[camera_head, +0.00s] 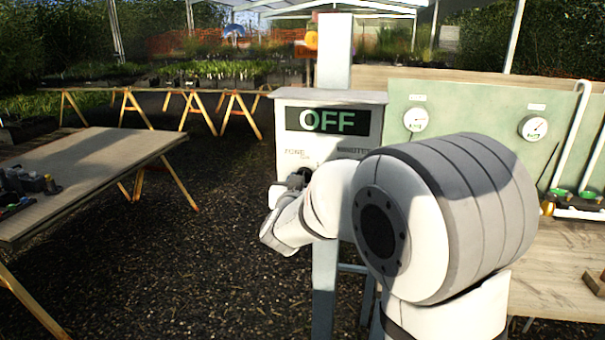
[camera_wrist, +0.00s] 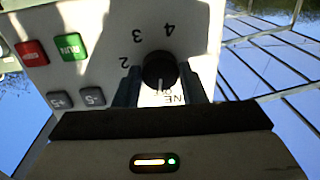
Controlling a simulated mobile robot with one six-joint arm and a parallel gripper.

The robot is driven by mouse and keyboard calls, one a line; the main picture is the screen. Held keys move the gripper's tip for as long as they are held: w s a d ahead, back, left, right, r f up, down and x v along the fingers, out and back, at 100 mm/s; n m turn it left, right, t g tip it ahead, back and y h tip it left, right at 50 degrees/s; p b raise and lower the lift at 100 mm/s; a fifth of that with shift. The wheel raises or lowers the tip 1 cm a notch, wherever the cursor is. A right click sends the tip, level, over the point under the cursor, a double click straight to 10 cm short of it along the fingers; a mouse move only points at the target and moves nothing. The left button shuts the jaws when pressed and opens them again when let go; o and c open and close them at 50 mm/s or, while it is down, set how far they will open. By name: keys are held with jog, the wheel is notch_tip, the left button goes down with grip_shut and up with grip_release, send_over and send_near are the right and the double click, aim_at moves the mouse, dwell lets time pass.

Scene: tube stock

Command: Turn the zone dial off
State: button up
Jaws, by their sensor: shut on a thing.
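The zone dial (camera_wrist: 160,68) is a round black knob on the pale face of the control box (camera_head: 287,147). In the wrist view the panel appears upside down, with the numbers 2, 3 and 4 around the dial. A pale mark on the knob points down the picture, towards partly hidden lettering. My gripper (camera_wrist: 159,76) is shut on the dial, with one dark finger on each side. The box's display (camera_head: 327,121) reads OFF in pale green. In the head view my arm hides the dial and much of the lower panel.
A green RUN button (camera_wrist: 71,47), a red button (camera_wrist: 32,53) and two grey buttons sit beside the dial. A bench with a gauge board (camera_head: 465,115) stands at right. A table with small items (camera_head: 100,160) stands at left. Gravel floor lies between.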

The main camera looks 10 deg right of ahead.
jog(key=shift+n+p, duration=0.55)
jog(key=shift+n, duration=0.25)
jog(key=o, duration=1)
jog(key=v, duration=0.7)
jog(key=shift+s+b, duration=0.35)
jog(key=shift+a, duration=0.1)
